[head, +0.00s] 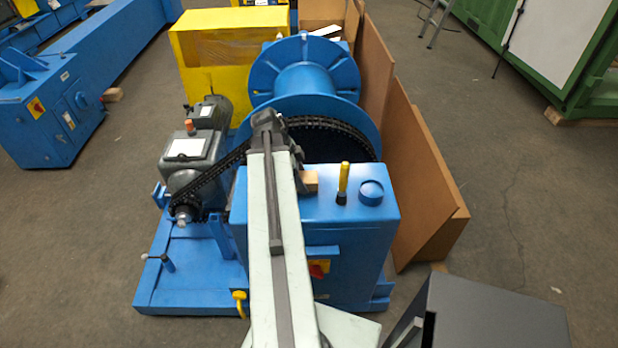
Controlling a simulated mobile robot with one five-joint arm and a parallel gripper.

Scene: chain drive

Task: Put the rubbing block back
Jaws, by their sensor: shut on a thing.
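Only the block's right part shows. I cannot tell whether the block touches the housing top or hangs just above it. The dark chain (208,182) runs from a small sprocket on the left up to a large wheel behind my arm.
A yellow-handled tool (343,180) stands upright on the housing, right of the block, with a round blue cap (371,192) beside it. A grey motor (195,160) is at left, a blue drum (305,75) behind. Brown boards (420,185) lean at right. A dark grey box (490,315) is near front.

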